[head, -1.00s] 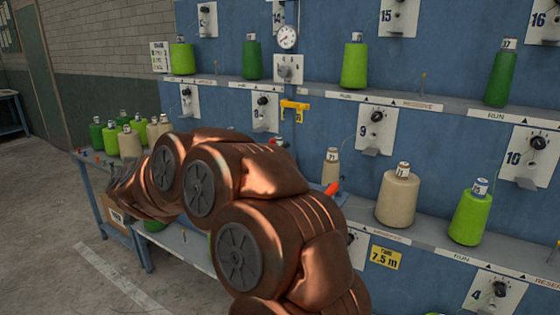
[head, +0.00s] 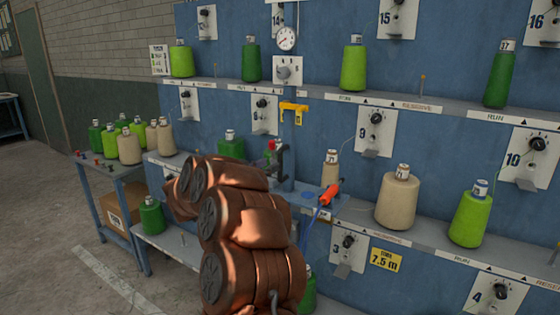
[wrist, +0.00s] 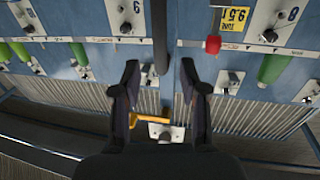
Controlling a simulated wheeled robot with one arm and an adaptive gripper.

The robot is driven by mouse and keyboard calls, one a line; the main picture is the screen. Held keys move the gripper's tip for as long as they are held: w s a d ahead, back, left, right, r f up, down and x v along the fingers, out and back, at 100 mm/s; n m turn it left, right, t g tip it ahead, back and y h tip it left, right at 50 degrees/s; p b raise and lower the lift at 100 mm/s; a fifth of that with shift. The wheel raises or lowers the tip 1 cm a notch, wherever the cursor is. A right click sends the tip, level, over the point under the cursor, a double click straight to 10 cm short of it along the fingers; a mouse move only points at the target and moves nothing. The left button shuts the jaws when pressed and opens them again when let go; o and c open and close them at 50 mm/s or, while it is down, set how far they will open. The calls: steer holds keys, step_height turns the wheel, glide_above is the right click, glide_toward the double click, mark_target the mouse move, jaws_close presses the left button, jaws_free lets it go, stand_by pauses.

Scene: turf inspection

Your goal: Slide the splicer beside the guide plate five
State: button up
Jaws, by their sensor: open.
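What looks like the splicer, an orange-bodied tool (head: 330,193) with a blue hose, sits on a small ledge at the blue post in the head view. I cannot make it out in the wrist view. My gripper (wrist: 160,82) is open in the wrist view, with two dark fingers apart and nothing held between them. In the head view I cannot clearly make out its fingers beside my copper arm. Plates 3 (head: 347,247) and 4 (head: 494,292) show on the lower row, but no plate marked five is readable.
A yellow bracket (head: 293,108) hangs on the post. A beige cone (head: 397,199) and a green cone (head: 470,215) stand on the ledge to the right. A side table (head: 92,165) holds several cones.

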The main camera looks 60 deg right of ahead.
mark_target(280, 177)
steer(key=shift+s+d+p, duration=0.25)
steer(key=shift+d, duration=1.3)
steer(key=shift+s+d+p, duration=0.2)
steer(key=shift+d+p, duration=0.05)
steer(key=shift+d, duration=1.3)
steer(key=shift+c, duration=0.2)
jaws_close()
